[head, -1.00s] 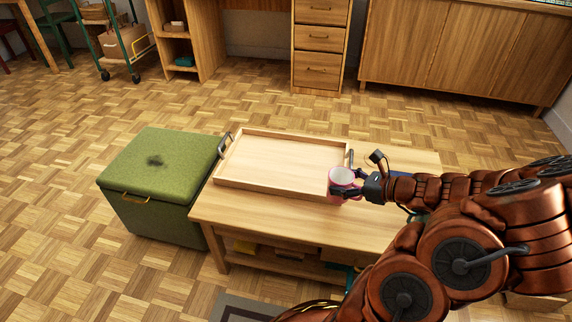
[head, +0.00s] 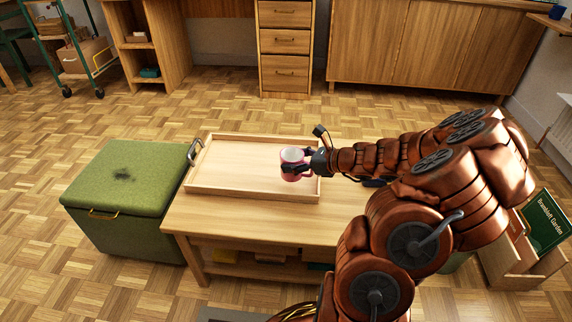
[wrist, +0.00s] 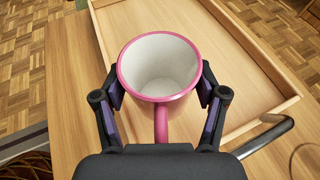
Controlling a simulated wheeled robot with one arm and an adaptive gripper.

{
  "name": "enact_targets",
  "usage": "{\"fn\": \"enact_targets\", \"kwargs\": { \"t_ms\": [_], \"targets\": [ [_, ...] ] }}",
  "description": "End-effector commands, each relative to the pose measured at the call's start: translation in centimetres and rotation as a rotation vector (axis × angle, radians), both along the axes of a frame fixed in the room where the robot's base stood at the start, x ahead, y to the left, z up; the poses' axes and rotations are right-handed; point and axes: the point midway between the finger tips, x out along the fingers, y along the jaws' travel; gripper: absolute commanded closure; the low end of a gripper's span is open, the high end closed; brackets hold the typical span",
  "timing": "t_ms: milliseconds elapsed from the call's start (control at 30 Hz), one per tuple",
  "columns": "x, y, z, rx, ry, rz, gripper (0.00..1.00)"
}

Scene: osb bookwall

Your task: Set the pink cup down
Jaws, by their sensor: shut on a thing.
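The pink cup (head: 292,164) is upright, with a white inside, at the right part of the wooden tray (head: 226,188) in the head view. My gripper (head: 297,168) is shut on the cup from the right. In the wrist view the cup (wrist: 158,70) sits between my two fingers (wrist: 160,95), with its handle toward my palm. The cup overlaps the tray's near right corner area in the head view. I cannot tell whether its base touches anything. The tray is otherwise empty and rests on a low wooden table (head: 225,225).
A green storage ottoman (head: 125,180) stands against the table's left side. The tray has a dark handle (head: 194,152) at its left end and another (wrist: 265,138) near my gripper. Bare table top lies in front of the tray. A box with books (head: 530,240) stands at the right.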

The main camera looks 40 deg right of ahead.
Motion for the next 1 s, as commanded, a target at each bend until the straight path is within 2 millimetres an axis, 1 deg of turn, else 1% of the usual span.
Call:
{"fn": "enact_targets", "kwargs": {
  "t_ms": [33, 200, 300, 400, 467, 567, 700, 800, 1000],
  "targets": [
    [0.8, 0.2, -0.4, -0.002, 0.0, 0.005, 0.73],
    [3.2, 0.1, -0.6, -0.002, 0.0, 0.001, 0.73],
    [4.2, 0.1, -0.6, -0.002, 0.0, 0.001, 0.73],
    [4.7, 0.1, -0.5, -0.001, 0.0, 0.0, 0.73],
    [4.8, 0.2, -0.6, -0.001, 0.0, 0.0, 0.73],
    [4.9, 0.2, -1.3, 0.0, 0.0, 0.0, 0.73],
    [4.8, 0.1, -3.1, 0.001, 0.0, 0.0, 0.73],
    [4.8, 0.1, -4.0, 0.0, 0.0, -0.001, 0.73],
    [4.8, 0.1, -3.9, 0.0, -0.001, -0.001, 0.73]
  ]
}}
